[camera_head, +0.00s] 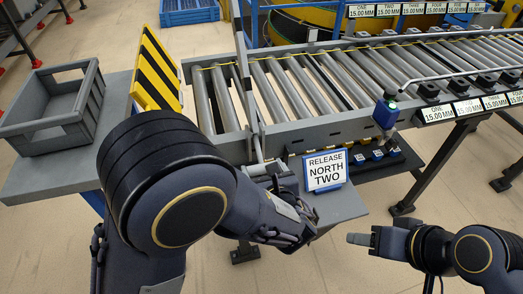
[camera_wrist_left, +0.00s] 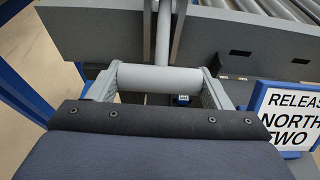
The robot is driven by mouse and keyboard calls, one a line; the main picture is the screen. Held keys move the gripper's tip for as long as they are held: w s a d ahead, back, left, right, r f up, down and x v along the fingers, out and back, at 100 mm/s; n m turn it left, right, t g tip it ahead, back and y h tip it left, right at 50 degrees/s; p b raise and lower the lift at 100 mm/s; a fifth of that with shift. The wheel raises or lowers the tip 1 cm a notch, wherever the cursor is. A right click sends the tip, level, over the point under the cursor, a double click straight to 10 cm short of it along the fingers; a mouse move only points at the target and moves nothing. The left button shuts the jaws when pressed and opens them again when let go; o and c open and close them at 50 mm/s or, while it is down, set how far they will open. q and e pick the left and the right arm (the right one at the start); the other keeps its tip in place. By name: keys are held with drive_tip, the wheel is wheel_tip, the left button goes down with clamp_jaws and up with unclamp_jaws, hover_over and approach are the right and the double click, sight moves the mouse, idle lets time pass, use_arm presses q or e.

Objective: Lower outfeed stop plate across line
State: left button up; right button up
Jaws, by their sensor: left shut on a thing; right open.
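My left gripper (camera_head: 284,192) is at the near side of the conveyor's left end. In the left wrist view its fingers (camera_wrist_left: 160,88) are shut on a grey cylindrical handle (camera_wrist_left: 158,77), one finger at each end. A grey rod (camera_wrist_left: 164,35) rises behind the handle. In the head view a tall, thin grey upright piece (camera_head: 241,65) stands at the roller line above the grip; I cannot tell if it is the stop plate. A yellow-and-black striped plate (camera_head: 157,72) stands tilted left of the rollers. My right gripper (camera_head: 360,239) is open and empty, away from the conveyor.
A sign "RELEASE NORTH TWO" (camera_head: 325,170) stands just right of my left gripper. The roller conveyor (camera_head: 330,85) runs to the right, with no goods visible on it. A blue-topped device (camera_head: 386,112) is on its near rail. A grey crate (camera_head: 55,110) sits at left.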

use_arm(q)
drive_tip(key=r+g+p, duration=0.2)
drive_tip(key=p, duration=0.3)
drive_tip(key=s+r+g+h+p, duration=0.1)
drive_tip(key=r+g+p, duration=0.2)
drive_tip(key=p, duration=0.2)
drive_tip(key=r+g+h+p, duration=0.1)
drive_tip(key=r+g+p, duration=0.1)
drive_tip(key=p, duration=0.3)
drive_tip(key=shift+s+d+r+g+p, duration=0.2)
drive_tip(key=shift+g+p, duration=0.1)
drive_tip(key=shift+p, duration=0.1)
drive_tip(key=shift+w+r+p, duration=0.25)
drive_tip(key=shift+r+p, duration=0.1)
drive_tip(key=shift+p, duration=0.1)
drive_tip(key=shift+w+a+r+p, duration=0.1)
drive_tip(key=shift+w+r+p, duration=0.1)
drive_tip(key=shift+r, duration=0.15)
drive_tip(key=shift+w+r+p, duration=0.1)
drive_tip(key=shift+r+p, duration=0.1)
drive_tip(key=shift+r, duration=0.1)
drive_tip(key=o, duration=1.1)
drive_tip(key=shift+o, duration=1.4)
drive_tip(key=shift+f, duration=0.1)
drive_tip(key=shift+s, duration=0.15)
